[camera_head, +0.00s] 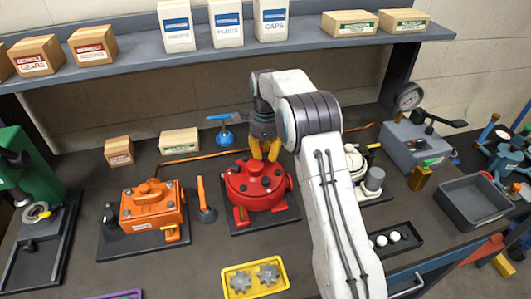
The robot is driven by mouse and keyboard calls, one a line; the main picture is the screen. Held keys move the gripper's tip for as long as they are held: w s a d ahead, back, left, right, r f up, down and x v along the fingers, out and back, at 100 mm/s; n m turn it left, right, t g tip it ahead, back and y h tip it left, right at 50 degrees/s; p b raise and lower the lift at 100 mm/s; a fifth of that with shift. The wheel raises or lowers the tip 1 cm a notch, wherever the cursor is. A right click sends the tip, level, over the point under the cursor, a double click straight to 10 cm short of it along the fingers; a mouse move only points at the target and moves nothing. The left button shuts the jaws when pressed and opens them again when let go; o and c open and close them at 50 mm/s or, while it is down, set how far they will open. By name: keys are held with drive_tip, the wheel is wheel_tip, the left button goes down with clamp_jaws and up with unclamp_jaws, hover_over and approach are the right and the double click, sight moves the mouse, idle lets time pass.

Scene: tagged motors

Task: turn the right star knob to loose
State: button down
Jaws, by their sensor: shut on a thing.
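A round red motor unit (252,187) sits on a dark base plate (285,214) in the middle of the bench, with several dark knob-like parts on top. My gripper (265,156) has yellow fingers that reach down onto the back right of the red unit. The fingers are shut on a small part there, which I take to be the right star knob. The fingers hide that part, so its shape and turn position cannot be told. My white arm covers the area to the right of the red unit.
An orange motor (152,208) and an upright orange lever (205,200) stand to the left. A blue valve (224,134) stands just behind the red unit. A yellow tray (238,292) with gears lies in front. A white motor (372,180) is partly behind my arm.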

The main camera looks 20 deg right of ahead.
sight(265, 154)
drive_tip(key=c, duration=1)
unclamp_jaws()
drive_tip(key=shift+r, duration=5.95)
